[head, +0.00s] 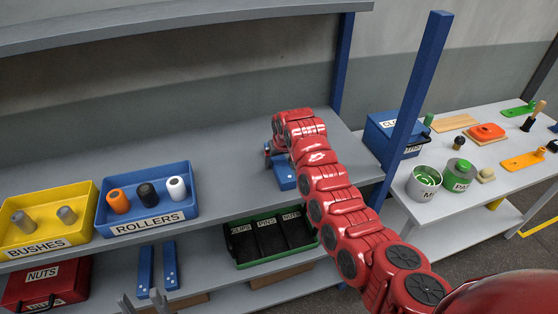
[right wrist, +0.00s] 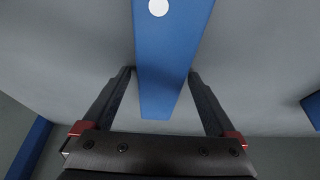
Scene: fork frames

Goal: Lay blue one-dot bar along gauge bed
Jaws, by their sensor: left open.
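The blue bar with one white dot (right wrist: 165,65) fills the middle of the right wrist view, between the two fingers of my right gripper (right wrist: 160,73). The fingers lie along its two sides, very close to it; I cannot tell whether they press on it. In the head view a blue piece (head: 284,178) shows on the grey upper shelf, partly hidden by my right arm and gripper. Two blue bars (head: 145,272) (head: 171,266) lie on the lower shelf. My left gripper (head: 135,302) is open at the bottom edge. I cannot make out the gauge bed for certain.
On the upper shelf stand a yellow bushes bin (head: 50,242) and a blue rollers bin (head: 151,226). Below are a green-edged divided tray (head: 270,262) and a red nuts box (head: 42,288). A blue post (head: 412,105) rises right of my right arm. The upper shelf's back is clear.

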